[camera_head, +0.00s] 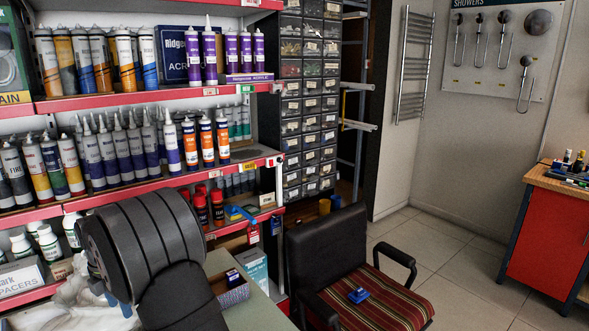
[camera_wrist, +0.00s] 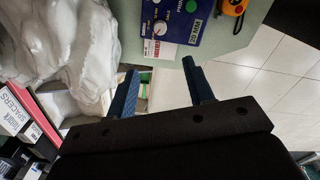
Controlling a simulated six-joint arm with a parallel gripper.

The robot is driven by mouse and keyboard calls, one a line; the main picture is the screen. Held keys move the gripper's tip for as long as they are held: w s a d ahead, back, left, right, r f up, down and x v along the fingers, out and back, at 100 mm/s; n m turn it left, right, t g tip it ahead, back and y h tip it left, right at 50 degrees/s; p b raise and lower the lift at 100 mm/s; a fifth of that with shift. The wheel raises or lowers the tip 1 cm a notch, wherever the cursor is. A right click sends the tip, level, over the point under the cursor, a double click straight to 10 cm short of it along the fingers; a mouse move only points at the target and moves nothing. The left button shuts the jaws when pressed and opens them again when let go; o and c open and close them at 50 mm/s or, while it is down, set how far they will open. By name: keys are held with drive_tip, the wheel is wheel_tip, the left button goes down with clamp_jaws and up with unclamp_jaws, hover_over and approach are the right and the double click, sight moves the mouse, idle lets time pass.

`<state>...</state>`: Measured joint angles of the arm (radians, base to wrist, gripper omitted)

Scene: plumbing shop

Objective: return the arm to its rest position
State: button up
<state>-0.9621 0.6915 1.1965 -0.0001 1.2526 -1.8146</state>
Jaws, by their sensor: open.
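My gripper (camera_wrist: 160,66) shows in the wrist view with its two dark blue fingers spread apart. It is open, and nothing is held between the fingers. Beyond the fingertips lies a blue panel or box (camera_wrist: 178,22) with knobs and a green button, on a grey-green tabletop (camera_wrist: 222,42). In the head view my dark arm fills the lower left, above the tabletop (camera_head: 262,314). The gripper is mostly hidden there behind my arm.
White crumpled plastic (camera_wrist: 62,45) lies left of the fingers, and an orange tape measure (camera_wrist: 233,6) is at the top. Red-edged shelves (camera_head: 130,97) with cartridges stand behind my arm. A chair (camera_head: 328,245) with a striped seat is to the right. Open tiled floor (camera_head: 440,245) lies beyond.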

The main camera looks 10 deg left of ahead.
wheel_tip(320, 180, down, 17)
drive_tip(key=shift+r, duration=0.1)
drive_tip(key=shift+f, duration=0.3)
drive_tip(key=m, duration=0.5)
drive_tip(key=shift+r, duration=0.1)
drive_tip(key=m, duration=0.9)
drive_tip(key=shift+m, duration=2)
drive_tip(key=shift+o, duration=0.2)
